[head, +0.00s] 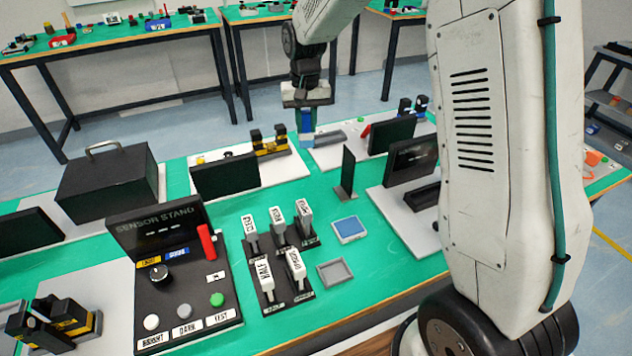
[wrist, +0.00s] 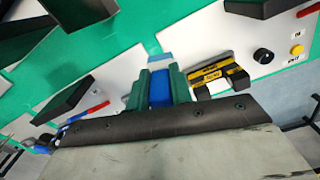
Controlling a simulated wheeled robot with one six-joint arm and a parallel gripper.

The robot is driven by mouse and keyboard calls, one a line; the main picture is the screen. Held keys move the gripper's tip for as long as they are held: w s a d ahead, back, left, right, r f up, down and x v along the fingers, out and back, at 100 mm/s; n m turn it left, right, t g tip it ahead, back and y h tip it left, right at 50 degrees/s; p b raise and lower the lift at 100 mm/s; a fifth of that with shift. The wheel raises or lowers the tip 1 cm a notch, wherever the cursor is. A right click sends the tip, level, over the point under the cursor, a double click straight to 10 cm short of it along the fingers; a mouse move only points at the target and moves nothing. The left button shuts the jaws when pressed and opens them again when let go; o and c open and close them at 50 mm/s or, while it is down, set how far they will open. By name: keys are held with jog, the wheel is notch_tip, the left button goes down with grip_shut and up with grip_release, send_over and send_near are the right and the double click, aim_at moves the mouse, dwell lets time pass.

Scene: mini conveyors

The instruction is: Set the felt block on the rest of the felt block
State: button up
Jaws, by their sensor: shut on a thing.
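My gripper (head: 307,103) hangs over the far part of the green table in the head view. It is shut on a blue block, taken to be the felt block (head: 307,122), which points downward. In the wrist view the felt block (wrist: 160,88) sits between the green fingers (wrist: 157,90), its lighter blue end sticking out past them. An empty shallow grey tray (head: 323,275) lies near the front of the table. A pale tray (head: 337,238) with a blue pad (head: 348,227) lies just behind it. No label shows which one is the rest of the felt block.
A black sensor stand (head: 150,300) and white labelled pieces (head: 275,222) on black holders stand left of the trays. A thin upright black plate (head: 347,172) stands behind them. Dark screens (head: 392,134) and a yellow-black device (head: 268,146) flank my gripper. Green surface is clear around the trays.

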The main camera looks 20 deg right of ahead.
jog(key=s+a+r+n, duration=0.1)
jog(key=s+a+n, duration=0.3)
jog(key=s, duration=0.9)
jog(key=shift+m, duration=0.6)
jog(key=shift+a+f, duration=0.2)
jog(key=shift+f, duration=1.45)
jog(key=shift+a+f, duration=0.15)
jog(key=shift+f, duration=1.45)
jog(key=shift+a+f, duration=0.2)
jog(key=shift+f, duration=1.45)
jog(key=shift+f, duration=0.15)
jog(key=o, duration=0.9)
